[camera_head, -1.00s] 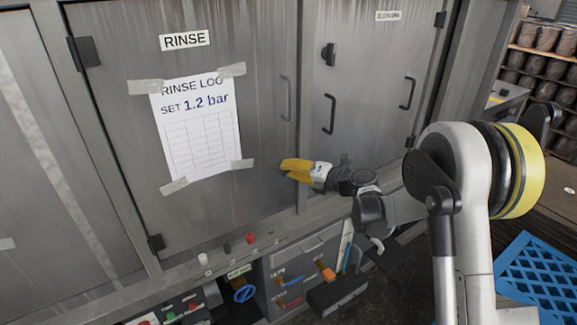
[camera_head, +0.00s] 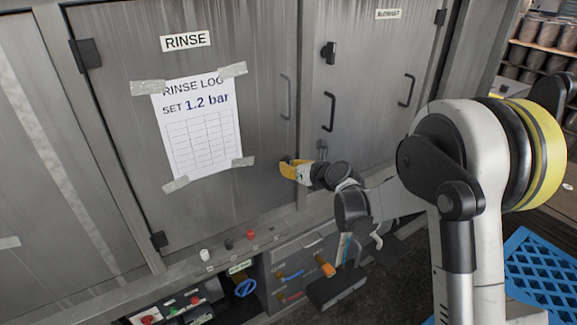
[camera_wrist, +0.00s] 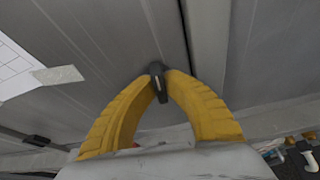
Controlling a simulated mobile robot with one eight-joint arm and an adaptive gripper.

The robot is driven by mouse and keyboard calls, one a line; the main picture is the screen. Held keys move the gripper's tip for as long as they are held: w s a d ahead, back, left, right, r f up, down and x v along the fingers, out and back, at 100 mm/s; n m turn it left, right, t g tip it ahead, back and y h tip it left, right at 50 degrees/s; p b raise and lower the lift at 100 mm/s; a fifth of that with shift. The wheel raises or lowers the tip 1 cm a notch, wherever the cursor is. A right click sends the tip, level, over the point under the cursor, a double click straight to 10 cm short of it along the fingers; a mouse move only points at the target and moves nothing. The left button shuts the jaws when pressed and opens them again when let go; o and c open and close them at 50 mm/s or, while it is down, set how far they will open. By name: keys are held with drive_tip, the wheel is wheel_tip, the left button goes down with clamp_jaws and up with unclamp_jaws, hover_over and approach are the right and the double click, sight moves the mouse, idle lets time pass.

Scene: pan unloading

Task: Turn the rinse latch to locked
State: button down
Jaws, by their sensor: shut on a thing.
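The rinse latch (camera_wrist: 157,72) is a small dark lever on the grey rinse door (camera_head: 262,120), near the door's right edge. In the wrist view it sits between the yellow fingertips of my gripper (camera_wrist: 158,78), which is shut on it. A lighter mark shows on the latch's face, and its lower end hangs between the fingers. In the head view my gripper (camera_head: 288,168) is at the door's lower right, below the door handle (camera_head: 286,97), and it hides the latch.
A taped rinse log sheet (camera_head: 203,130) hangs on the door. The neighbouring door carries a dark latch (camera_head: 329,54) and dark handles. Below are a ledge with small knobs (camera_head: 205,255) and a drawer unit with orange and blue handles. A blue crate (camera_head: 535,268) stands at the right.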

drive_tip(key=shift+n, duration=0.4)
drive_tip(key=shift+h, duration=0.3)
drive_tip(key=c, duration=1.5)
unclamp_jaws()
drive_tip(key=shift+w+a, duration=0.1)
drive_tip(key=shift+o, duration=0.2)
drive_tip(key=v, duration=1.2)
drive_tip(key=shift+f, duration=0.2)
